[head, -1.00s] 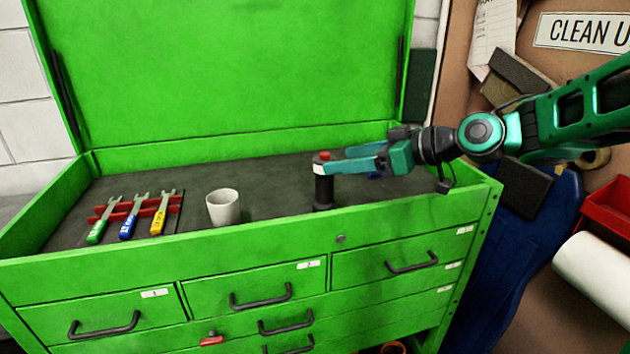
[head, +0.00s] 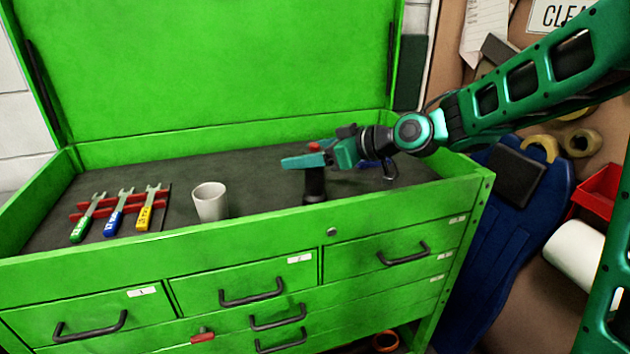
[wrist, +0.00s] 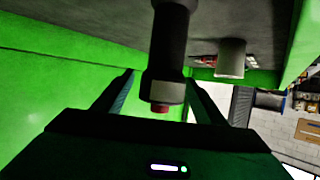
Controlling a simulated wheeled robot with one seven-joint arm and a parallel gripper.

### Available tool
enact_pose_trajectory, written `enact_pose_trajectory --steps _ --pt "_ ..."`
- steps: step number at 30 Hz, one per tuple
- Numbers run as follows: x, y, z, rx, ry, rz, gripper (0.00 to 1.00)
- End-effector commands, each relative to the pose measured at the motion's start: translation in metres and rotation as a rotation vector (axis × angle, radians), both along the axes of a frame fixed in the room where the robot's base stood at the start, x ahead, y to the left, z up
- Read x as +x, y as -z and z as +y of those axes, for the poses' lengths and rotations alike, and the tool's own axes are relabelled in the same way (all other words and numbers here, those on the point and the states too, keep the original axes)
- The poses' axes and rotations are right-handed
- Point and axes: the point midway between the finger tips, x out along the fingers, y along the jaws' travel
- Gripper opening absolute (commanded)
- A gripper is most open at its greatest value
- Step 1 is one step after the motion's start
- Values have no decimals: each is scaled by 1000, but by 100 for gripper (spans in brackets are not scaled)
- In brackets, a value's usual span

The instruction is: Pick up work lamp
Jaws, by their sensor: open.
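The work lamp appears to be the black upright cylinder (head: 315,185) with a pale band and a red cap, standing on the dark top tray of the green tool chest. My gripper (head: 300,160) is open and level at the lamp's upper part, its fingers reaching left past it. The near finger hides part of the lamp in the head view. In the wrist view, which looks upside down, the lamp (wrist: 168,50) shows between the two spread fingers (wrist: 160,95). I cannot tell whether either finger touches it.
A white cup (head: 211,202) stands left of the lamp. Several wrenches with coloured handles (head: 115,213) lie in a red rack farther left. The green chest's front rim (head: 250,222) and raised lid (head: 210,70) bound the tray. A small blue thing (head: 370,164) lies behind my gripper.

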Motion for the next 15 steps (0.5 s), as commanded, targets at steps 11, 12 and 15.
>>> enact_pose_trajectory --steps 11,12,15 --pt "8 5 13 1 0 -1 60" --pt "8 5 13 1 0 -1 51" --pt "8 5 13 1 0 -1 27"
